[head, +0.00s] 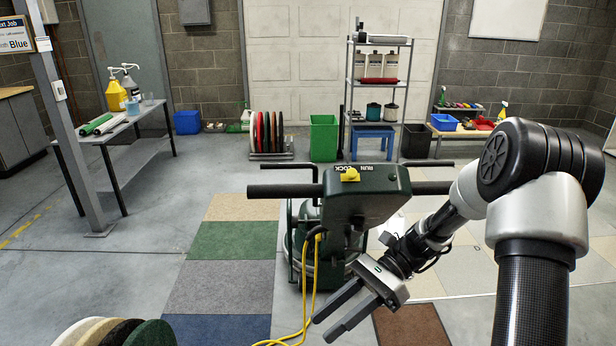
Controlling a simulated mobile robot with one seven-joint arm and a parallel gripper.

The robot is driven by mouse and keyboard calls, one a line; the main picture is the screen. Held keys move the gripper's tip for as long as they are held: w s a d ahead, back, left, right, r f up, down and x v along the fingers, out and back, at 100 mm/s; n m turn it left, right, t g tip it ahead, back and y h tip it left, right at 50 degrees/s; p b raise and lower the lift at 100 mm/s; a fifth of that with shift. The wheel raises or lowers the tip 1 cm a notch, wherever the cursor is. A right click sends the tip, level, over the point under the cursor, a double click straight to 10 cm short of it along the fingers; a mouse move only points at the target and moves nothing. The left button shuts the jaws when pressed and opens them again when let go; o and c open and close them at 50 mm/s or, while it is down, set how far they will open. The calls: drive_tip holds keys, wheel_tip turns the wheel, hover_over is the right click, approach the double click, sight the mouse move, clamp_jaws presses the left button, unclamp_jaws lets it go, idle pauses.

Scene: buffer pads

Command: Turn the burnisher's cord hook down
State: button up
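The burnisher (368,205) is a dark green floor machine in the middle of the head view, with black handle bars to both sides. A yellow lever (349,174) sits on top of its head beside the words RUN and LOCK. A yellow cord (311,275) hangs from the left side of the head down to the floor. The cord hook is not clearly distinguishable; a small dark part (316,232) shows where the cord bends over. My gripper (322,329) is in front of and below the head, pointing down-left, its two fingers apart with nothing between them.
Colored carpet squares (232,240) lie to the left of the burnisher. Round pads (150,334) stand at the bottom left. A table (130,125) with bottles is at the left. A shelf rack (377,90) and a green bin (323,138) stand at the back.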

drive_tip(key=s+d+r+n+t+h, duration=0.5)
drive_tip(key=s+r+n+t+h, duration=0.15)
drive_tip(key=r, duration=0.25)
drive_tip(key=s+d+r+n+t+h, duration=0.4)
drive_tip(key=s+r+n+t+h, duration=0.15)
drive_tip(key=r+n, duration=0.3)
wheel_tip(320, 180, up, 29)
drive_tip(key=p, duration=2.8)
drive_tip(key=shift+w+d+f+y, duration=0.2)
drive_tip(key=shift+w+y, duration=0.1)
drive_tip(key=shift+w, duration=0.15)
